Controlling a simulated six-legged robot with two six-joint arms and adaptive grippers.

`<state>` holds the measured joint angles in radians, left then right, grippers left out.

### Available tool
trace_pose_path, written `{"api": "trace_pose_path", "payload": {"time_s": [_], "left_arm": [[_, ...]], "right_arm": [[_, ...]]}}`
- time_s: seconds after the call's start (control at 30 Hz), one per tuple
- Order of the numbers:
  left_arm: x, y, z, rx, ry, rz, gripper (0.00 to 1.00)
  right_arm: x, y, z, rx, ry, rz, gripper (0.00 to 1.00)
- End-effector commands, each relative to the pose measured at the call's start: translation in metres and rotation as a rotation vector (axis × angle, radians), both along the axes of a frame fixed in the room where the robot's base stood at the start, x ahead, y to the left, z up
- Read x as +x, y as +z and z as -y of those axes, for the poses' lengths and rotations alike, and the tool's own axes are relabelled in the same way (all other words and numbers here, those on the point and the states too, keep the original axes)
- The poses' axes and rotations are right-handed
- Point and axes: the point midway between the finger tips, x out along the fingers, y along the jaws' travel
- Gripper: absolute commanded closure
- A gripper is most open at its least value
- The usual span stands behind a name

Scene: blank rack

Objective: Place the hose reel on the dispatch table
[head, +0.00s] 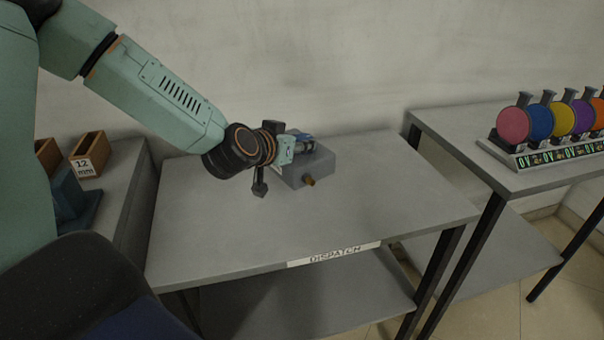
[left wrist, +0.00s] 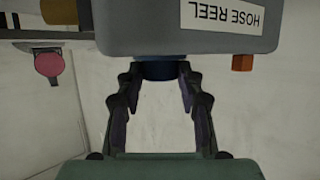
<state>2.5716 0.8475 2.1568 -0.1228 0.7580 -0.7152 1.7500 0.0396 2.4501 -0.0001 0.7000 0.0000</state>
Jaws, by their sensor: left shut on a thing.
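The hose reel (head: 318,164) is a grey box with a blue part on top and a brass-coloured fitting at its front. My left gripper (head: 300,149) is shut on the blue part from the left side. In the left wrist view the gripper fingers (left wrist: 160,78) close around this blue part, and the box (left wrist: 180,35) shows an upside-down HOSE REEL label. The dispatch table (head: 330,215) is grey, with a DISPATCH strip on its front edge. The box is over its back middle; I cannot tell whether it touches the top. My right gripper is not in view.
A side table (head: 510,125) at the right carries a rack (head: 545,155) of coloured discs with lit displays. At the left, a grey surface (head: 120,190) holds wooden bins (head: 88,155), one marked 12 mm. The dispatch table's front and right are clear. A wall stands behind.

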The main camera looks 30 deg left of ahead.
Motion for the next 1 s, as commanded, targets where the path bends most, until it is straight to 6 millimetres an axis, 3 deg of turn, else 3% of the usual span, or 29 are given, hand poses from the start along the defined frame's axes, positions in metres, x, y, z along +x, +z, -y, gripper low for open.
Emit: {"api": "trace_pose_path", "payload": {"time_s": [0.03,0.3,0.53,0.87,0.9,1.0], "left_arm": [[0.000,-0.011,0.000,0.003,0.000,0.003,1.00],[0.001,-0.027,0.000,0.004,0.001,0.005,1.00],[0.003,-0.057,0.000,0.005,-0.001,0.003,1.00],[0.006,-0.058,0.000,0.005,-0.001,0.006,1.00],[0.005,-0.060,0.000,0.002,-0.001,0.002,0.62],[0.005,-0.060,0.000,0.002,-0.001,0.002,0.53]], "right_arm": [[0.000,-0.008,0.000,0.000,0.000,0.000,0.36],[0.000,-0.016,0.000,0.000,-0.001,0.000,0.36],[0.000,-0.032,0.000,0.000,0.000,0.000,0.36],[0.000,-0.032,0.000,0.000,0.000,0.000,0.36],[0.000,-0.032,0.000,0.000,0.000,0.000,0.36],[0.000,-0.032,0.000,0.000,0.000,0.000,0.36]]}}
